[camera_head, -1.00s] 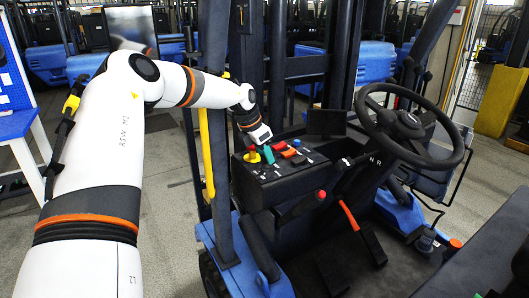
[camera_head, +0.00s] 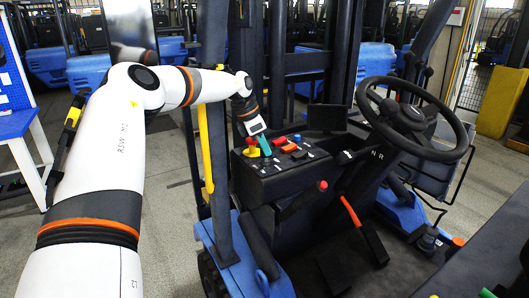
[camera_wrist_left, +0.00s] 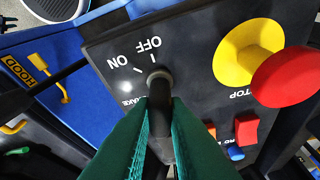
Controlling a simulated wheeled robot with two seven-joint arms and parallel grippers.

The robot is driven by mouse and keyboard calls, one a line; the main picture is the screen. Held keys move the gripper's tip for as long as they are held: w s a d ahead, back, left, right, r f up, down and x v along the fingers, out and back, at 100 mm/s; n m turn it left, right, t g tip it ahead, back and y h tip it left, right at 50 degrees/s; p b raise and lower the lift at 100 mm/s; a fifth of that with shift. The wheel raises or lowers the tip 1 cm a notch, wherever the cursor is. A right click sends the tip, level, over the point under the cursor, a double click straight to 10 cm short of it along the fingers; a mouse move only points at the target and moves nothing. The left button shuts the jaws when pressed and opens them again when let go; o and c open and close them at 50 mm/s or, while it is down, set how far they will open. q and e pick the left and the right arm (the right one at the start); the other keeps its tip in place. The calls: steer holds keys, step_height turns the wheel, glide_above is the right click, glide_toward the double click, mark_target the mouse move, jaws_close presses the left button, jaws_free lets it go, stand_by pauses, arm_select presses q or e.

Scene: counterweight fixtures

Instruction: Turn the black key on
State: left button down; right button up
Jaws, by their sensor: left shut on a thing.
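The black key (camera_wrist_left: 158,82) sits in the dark control panel in the left wrist view, just below the ON and OFF marks. The green fingers of my left gripper (camera_wrist_left: 160,118) are closed around its lower part, one on each side. The fingers hide part of the key, and I cannot tell for certain which mark it points at. In the head view, my left gripper (camera_head: 264,146) reaches down to the panel (camera_head: 289,179) beside the steering wheel, and the key is too small to make out. My right gripper is not in view.
A red stop button (camera_wrist_left: 290,76) on a yellow base (camera_wrist_left: 242,50) stands close to the right of the key. Red and blue switches lie near it. A yellow rail (camera_head: 206,150) stands on the left.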

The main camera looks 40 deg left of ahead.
arm_select(q)
steer(key=shift+w+r+m+h, duration=0.1)
steer(key=shift+m+h, duration=0.4)
steer(key=shift+m, duration=0.7)
steer(key=shift+w+a+m+g+h+p, duration=0.1)
steer(key=shift+m+g+h+p, duration=0.4)
steer(key=shift+m, duration=1)
steer(key=c, duration=1.4)
jaws_free()
steer(key=shift+c, duration=0.2)
steer(key=shift+g+y, duration=0.3)
